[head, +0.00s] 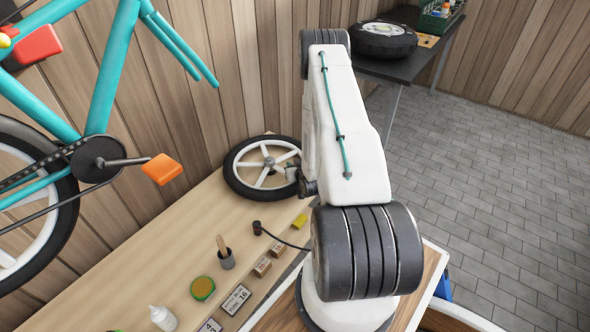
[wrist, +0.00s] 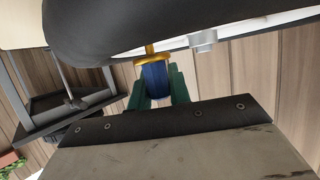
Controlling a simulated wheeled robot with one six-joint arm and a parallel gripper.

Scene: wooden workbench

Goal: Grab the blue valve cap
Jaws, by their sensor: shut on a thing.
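The blue valve cap (wrist: 155,82) shows in the middle of the wrist view, between the green fingers of my gripper (wrist: 157,76). The gripper is shut on it. A gold-coloured ring and thin stem (wrist: 150,60) stand at the cap's far end, close to the wheel (wrist: 120,30). I cannot tell whether the cap is still joined to the stem. In the head view the wheel (head: 237,184), with a black tyre and white spokes, is beside my gripper at the back of the bench. My arm hides the cap there.
The wooden workbench (head: 180,235) holds a grey cup (head: 227,261), a green-and-yellow tin (head: 203,288), a white bottle (head: 162,318) and small labelled blocks (head: 262,267). A teal bicycle (head: 110,70) is at left. A dark table (head: 405,66) stands behind, with grey floor at right.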

